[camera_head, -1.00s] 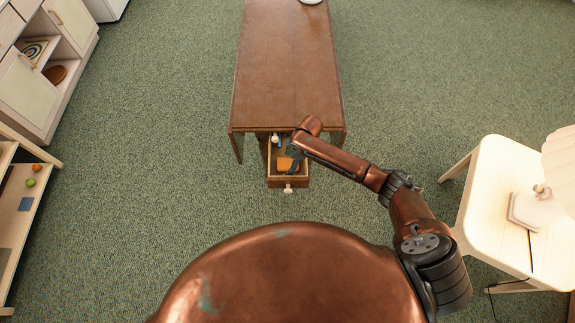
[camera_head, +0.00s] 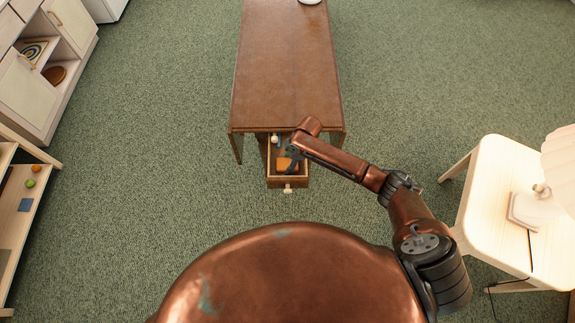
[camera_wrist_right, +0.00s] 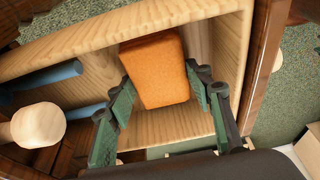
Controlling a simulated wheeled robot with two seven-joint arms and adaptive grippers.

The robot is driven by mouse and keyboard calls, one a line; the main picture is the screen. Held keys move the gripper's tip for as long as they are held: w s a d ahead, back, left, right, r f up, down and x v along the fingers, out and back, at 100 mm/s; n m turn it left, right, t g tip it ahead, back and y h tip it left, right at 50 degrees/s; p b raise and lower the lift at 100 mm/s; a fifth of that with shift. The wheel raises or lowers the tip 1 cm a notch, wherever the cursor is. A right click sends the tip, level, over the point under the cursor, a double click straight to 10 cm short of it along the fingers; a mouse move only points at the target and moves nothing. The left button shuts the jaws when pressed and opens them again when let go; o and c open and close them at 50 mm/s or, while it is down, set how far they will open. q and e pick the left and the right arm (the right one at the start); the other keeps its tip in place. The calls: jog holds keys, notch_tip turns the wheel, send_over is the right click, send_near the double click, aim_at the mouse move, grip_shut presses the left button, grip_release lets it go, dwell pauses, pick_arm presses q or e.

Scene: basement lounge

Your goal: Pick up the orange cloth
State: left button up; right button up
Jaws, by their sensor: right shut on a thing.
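The orange cloth (camera_head: 285,163) is a small folded block inside the open drawer (camera_head: 288,182) of the brown table. In the right wrist view, the cloth (camera_wrist_right: 157,62) lies between the two green fingers of my right gripper (camera_wrist_right: 160,90), which is shut on it. In the head view, my right gripper (camera_head: 292,157) reaches down into the drawer from above and partly covers it. Whether the cloth still touches the drawer bottom is hard to tell. My left gripper is not in view.
A pale round-ended thing (camera_wrist_right: 38,124) and blue rods (camera_wrist_right: 45,76) are near the cloth at the wrist view's left. The drawer walls stand close around the gripper. The brown table (camera_head: 286,70) is behind. A pale side table (camera_head: 500,190) with a lamp stands right.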

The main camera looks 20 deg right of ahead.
aim_at(286, 164)
jog(key=shift+r, duration=0.5)
notch_tip(286, 164, up, 2)
jog(key=shift+r+p, duration=0.15)
jog(key=shift+p, duration=0.4)
jog(key=s+a+r+p, duration=0.3)
jog(key=s+a+r, duration=0.4)
jog(key=s+r, duration=0.2)
jog(key=s, duration=0.2)
jog(key=shift+s+a+r+p, duration=0.3)
jog(key=shift+s+a+r, duration=0.05)
